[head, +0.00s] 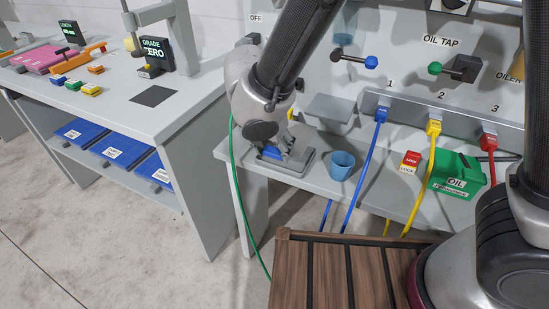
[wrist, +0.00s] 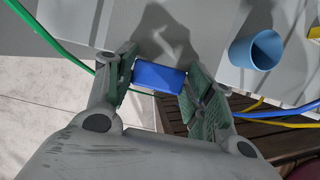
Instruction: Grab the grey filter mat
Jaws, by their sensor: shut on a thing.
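My gripper (head: 283,154) is low over the grey shelf under the wall panel. In the wrist view, my gripper (wrist: 160,84) is shut on a blue block (wrist: 159,76), with one green-padded finger on each side of it. A bit of the blue block (head: 271,152) also shows in the head view. A flat dark grey square (head: 153,96) lies on the left table, far from my gripper. It looks like a mat, but I cannot tell if it is the filter mat. No grey mat shows between my fingers.
A blue cup (head: 342,166) stands right of my gripper. Blue, yellow and red cables hang from the panel. A green cable (head: 240,190) runs down left of the shelf.

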